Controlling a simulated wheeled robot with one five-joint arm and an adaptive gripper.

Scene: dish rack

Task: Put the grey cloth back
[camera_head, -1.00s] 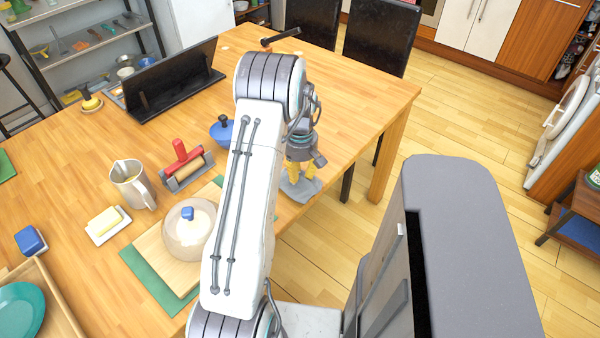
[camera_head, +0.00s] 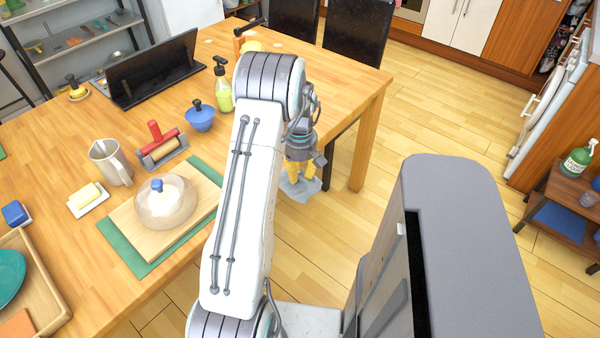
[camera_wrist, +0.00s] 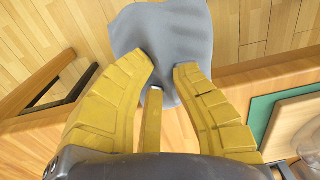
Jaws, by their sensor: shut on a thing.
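The grey cloth (camera_head: 300,188) hangs from the yellow fingers of my gripper (camera_head: 300,168), beside the table's right edge in the head view. In the wrist view the cloth (camera_wrist: 165,40) spreads beyond the fingertips of my gripper (camera_wrist: 165,75). The fingers are shut on it, with part of the cloth between the tips. The cloth is off the tabletop and shows against the wooden floor.
The wooden table (camera_head: 345,88) holds a glass dome on a board (camera_head: 165,203), a jug (camera_head: 110,162), a blue bowl (camera_head: 200,117) and a soap bottle (camera_head: 223,90). A small shelf (camera_head: 565,190) with a green bottle (camera_head: 578,158) stands at the right. Floor between is clear.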

